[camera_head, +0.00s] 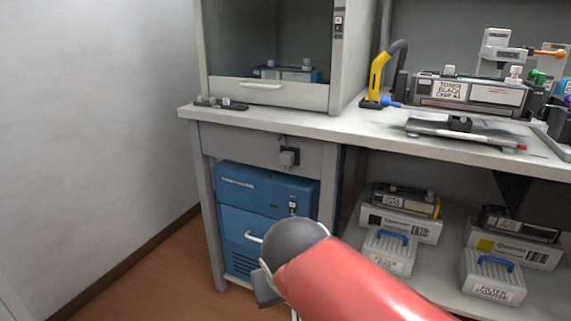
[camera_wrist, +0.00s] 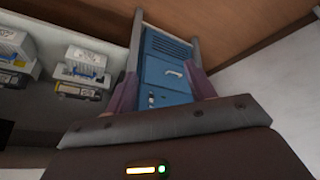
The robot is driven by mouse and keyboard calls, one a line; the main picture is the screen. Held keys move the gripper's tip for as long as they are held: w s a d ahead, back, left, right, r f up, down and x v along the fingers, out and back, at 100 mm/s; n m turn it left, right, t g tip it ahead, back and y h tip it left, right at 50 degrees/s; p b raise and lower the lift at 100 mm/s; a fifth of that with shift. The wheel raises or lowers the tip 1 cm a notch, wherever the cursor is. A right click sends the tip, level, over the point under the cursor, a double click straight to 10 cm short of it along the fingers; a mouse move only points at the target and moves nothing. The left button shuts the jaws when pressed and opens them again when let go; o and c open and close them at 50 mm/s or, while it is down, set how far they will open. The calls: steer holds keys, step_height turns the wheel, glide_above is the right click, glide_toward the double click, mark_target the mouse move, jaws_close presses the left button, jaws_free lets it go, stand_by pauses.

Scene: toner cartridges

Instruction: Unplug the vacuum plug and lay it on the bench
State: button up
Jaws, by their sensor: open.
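The vacuum plug (camera_head: 287,158) is a small grey block in a dark socket (camera_head: 296,152) on the front apron of the bench (camera_head: 350,123), below the worktop. My gripper (camera_wrist: 162,72) is open and empty in the wrist view, its two fingers spread on either side of the blue unit seen beyond. In the head view my red arm reaches in from the lower right, and its end is below the plug, in front of the blue unit; the fingers are mostly hidden there. I cannot make out the plug in the wrist view.
The blue unit (camera_head: 262,187) stands under the bench; it also shows in the wrist view (camera_wrist: 165,68). A dark flat item (camera_head: 221,103) lies on the worktop's left corner. A glass-fronted cabinet (camera_head: 262,92) stands behind.

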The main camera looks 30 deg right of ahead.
steer(key=w+d+m+h+b, duration=0.3)
steer(key=w+d+h, duration=0.1)
steer(key=w+d, duration=0.25)
steer(key=m+t+h+b, duration=0.5)
steer(key=t+h+b, duration=0.1)
steer(key=h, duration=0.2)
glide_toward(284, 161)
steer(key=shift+w+d+r, duration=0.2)
steer(key=shift+d, duration=0.15)
steer(key=x, duration=0.2)
steer(key=p+x, duration=0.1)
steer(key=x, duration=0.1)
steer(key=p+x, duration=0.1)
steer(key=x, duration=0.1)
steer(key=shift+w+d+f, duration=0.15)
steer(key=shift+d+f, duration=0.1)
steer(key=shift+f, duration=0.1)
steer(key=shift+r+b+x, duration=0.25)
steer(key=shift+b+x, duration=0.5)
steer(key=shift+x, duration=0.45)
steer(key=shift+b, duration=1.7)
